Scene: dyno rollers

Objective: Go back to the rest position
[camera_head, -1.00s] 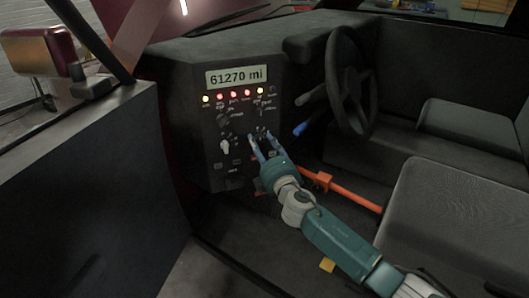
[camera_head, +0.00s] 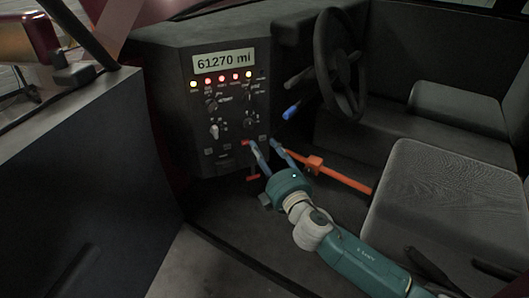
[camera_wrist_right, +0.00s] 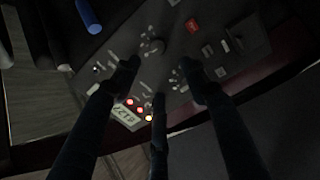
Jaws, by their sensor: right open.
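My right gripper (camera_head: 262,147) is open and empty. In the head view its fingers point up toward the lower edge of the dashboard panel (camera_head: 180,100), at the panel's lower right. In the right wrist view its dark fingers (camera_wrist_right: 160,85) are spread in front of the panel, with knobs, red buttons (camera_wrist_right: 192,25) and lit lamps (camera_wrist_right: 138,108) behind them. I cannot tell from the head view whether the fingertips touch the panel. My left gripper is not in view.
An orange bar (camera_head: 338,175) runs behind my right gripper. A steering wheel (camera_head: 343,65) with a blue-tipped lever (camera_head: 291,111) is at upper right. A grey seat (camera_head: 440,200) is at right and an open door (camera_head: 75,170) at left. The floor between is mostly clear.

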